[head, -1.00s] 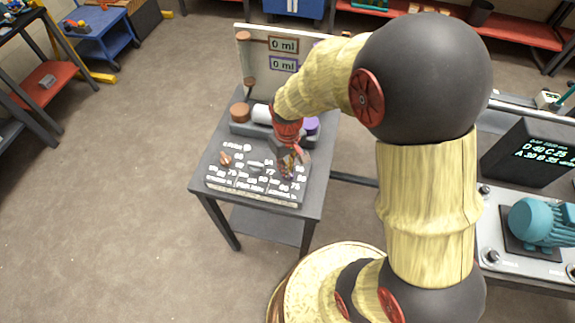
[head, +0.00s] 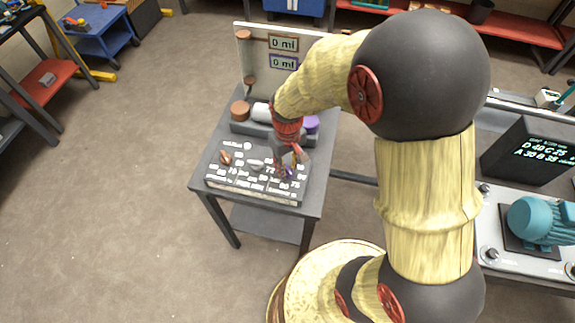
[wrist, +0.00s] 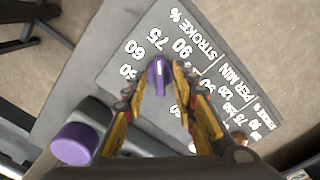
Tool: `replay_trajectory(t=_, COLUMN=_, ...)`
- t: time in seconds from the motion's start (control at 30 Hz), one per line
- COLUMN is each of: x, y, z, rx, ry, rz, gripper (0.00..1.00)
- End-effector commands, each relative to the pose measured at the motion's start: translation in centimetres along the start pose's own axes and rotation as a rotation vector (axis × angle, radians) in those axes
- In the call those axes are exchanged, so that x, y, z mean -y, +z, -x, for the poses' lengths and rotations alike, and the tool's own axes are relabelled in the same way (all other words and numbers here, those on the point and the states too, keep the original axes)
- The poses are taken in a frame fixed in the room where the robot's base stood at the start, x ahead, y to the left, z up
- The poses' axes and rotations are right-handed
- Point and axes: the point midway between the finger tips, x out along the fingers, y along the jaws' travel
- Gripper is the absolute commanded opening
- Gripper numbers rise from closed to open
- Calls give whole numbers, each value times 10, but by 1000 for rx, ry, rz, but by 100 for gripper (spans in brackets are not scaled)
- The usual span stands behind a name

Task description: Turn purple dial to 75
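The purple dial (wrist: 158,76) sits on the grey label panel (wrist: 120,72) of the small table. In the wrist view its pale pointer line points up, toward about the printed 75. My gripper (wrist: 160,72) is over the dial, one finger close on each side. Contact on both sides is not clear. In the head view my gripper (head: 291,163) is low over the right part of the panel (head: 225,180) and mostly hides the dial.
A brown dial (head: 225,157) and a grey dial (head: 255,165) are left on the panel. Behind them stand brown (head: 240,110), white (head: 261,113) and purple (head: 312,124) capped parts. An upright board (head: 256,80) reads 0 ml twice. A teal motor (head: 540,220) is at the right.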

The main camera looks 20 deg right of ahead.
Motion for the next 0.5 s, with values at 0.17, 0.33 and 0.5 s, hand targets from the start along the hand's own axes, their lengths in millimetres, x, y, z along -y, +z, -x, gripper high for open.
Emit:
replay_trajectory(t=0.17, x=0, y=0, z=0, rx=0, ry=0, rz=0, gripper=28)
replay_trajectory(t=0.33, x=0, y=-1, z=7, rx=-2, ry=0, rz=0, gripper=28)
replay_trajectory(t=0.5, x=0, y=-1, z=34, rx=-5, ry=1, rz=0, gripper=28)
